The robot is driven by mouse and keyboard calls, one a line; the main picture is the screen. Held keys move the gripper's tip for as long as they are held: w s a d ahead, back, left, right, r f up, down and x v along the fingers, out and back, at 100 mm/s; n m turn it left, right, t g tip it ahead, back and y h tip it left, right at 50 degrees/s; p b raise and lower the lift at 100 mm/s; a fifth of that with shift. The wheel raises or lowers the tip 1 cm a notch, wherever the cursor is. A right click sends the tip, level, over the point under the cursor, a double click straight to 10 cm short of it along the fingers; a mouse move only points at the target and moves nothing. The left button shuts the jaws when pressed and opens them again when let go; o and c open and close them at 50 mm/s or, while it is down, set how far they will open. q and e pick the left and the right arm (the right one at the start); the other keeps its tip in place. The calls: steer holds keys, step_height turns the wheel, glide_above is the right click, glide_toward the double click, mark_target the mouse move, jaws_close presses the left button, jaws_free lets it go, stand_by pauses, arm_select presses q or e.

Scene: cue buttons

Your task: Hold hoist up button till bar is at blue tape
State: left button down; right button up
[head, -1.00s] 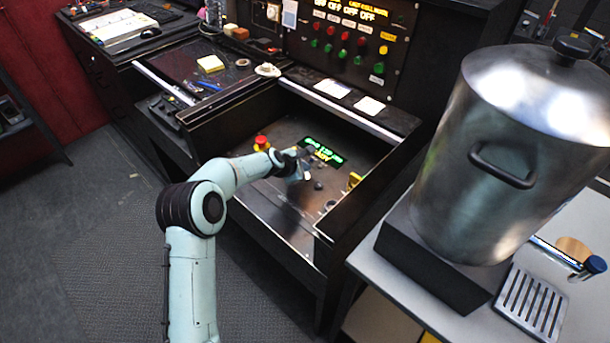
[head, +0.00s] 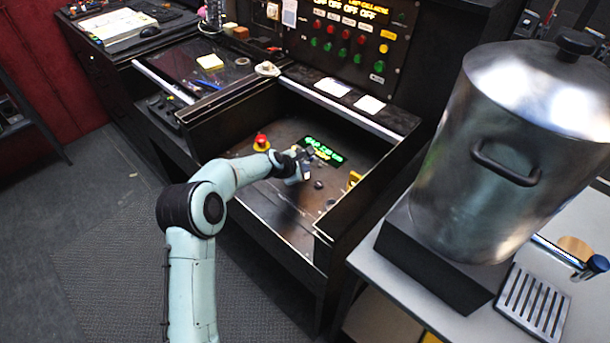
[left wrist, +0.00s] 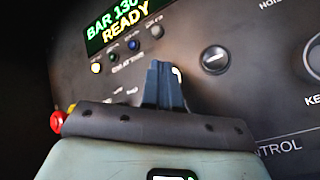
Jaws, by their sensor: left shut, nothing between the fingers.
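My left gripper (head: 303,165) reaches into the recessed control panel (head: 270,192). It is shut and empty. In the left wrist view the closed fingers (left wrist: 165,84) are over the panel, beside a small pale lit button (left wrist: 177,73) that they partly cover. I cannot tell whether they touch it. A green and yellow display (left wrist: 118,22) reads "BAR 130" and "READY"; it also shows in the head view (head: 323,152). I cannot make out which control is hoist up. The bar and the blue tape are not recognisable in view. My right gripper is not in view.
Several small buttons, one of them blue (left wrist: 133,44), sit below the display. A selector knob (left wrist: 214,59) is to the right. A red emergency stop (head: 261,141) stands at the panel's left. Raised walls surround the panel. A large metal pot (head: 530,130) stands to the right.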

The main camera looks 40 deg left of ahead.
arm_select(q)
steer(key=shift+f+b, duration=0.3)
steer(key=shift+f, duration=0.15)
stand_by(4.0)
steer(key=shift+r+p, duration=0.75)
steer(key=shift+r, duration=0.25)
step_height(320, 180, up, 5)
steer(key=p, duration=0.4)
stand_by(1.5)
